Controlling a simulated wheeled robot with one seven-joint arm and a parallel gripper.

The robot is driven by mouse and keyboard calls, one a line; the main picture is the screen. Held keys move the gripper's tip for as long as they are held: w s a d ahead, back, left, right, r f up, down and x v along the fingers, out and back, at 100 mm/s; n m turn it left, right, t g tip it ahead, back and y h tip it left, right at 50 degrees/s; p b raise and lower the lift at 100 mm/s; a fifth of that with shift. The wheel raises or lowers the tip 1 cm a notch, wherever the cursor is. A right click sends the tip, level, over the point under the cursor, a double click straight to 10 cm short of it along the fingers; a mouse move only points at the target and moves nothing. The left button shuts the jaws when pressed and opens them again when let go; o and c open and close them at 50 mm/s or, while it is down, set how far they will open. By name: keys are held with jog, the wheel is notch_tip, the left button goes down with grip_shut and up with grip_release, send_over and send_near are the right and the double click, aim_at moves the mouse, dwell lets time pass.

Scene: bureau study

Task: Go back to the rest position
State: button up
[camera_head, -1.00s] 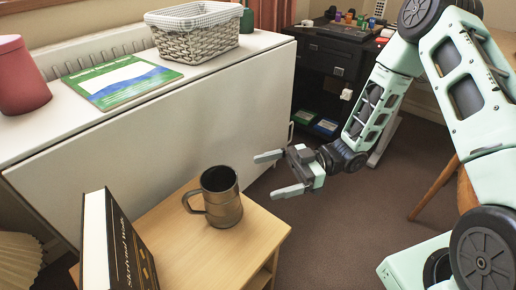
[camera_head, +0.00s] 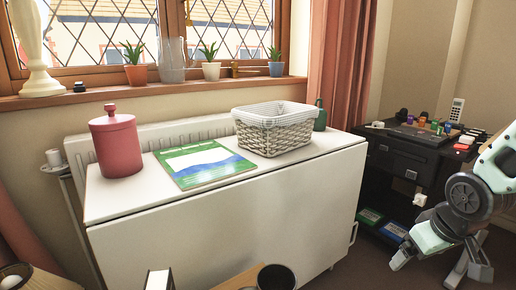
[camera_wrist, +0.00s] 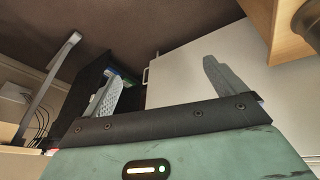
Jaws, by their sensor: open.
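My pale green arm reaches in from the right edge of the head view, with my gripper (camera_head: 424,272) low in front of the dark cabinet and to the right of the white cabinet. In the wrist view my gripper (camera_wrist: 160,85) has its two fingers wide apart, with nothing between them. It is open and empty. The fingers touch nothing that I can see.
A white cabinet (camera_head: 225,240) holds a red canister (camera_head: 116,148), a green-blue booklet (camera_head: 200,165) and a wicker basket (camera_head: 272,137). A dark mug (camera_head: 277,278) and a book (camera_head: 158,280) show at the bottom edge. A dark cabinet (camera_head: 405,160) stands right. Brown floor (camera_wrist: 150,25) is clear.

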jog(key=s+a+r+n+g+y, duration=0.1)
jog(key=s+a+r+n+g, duration=0.15)
jog(key=s+a, duration=0.75)
jog(key=s+a+r+n+g, duration=0.2)
jog(key=s+a+n, duration=0.1)
jog(key=s+a, duration=0.6)
notch_tip(320, 180, up, 35)
jog(key=p, duration=3.5)
jog(key=shift+a+m+p, duration=0.15)
jog(key=shift+m+p, duration=0.2)
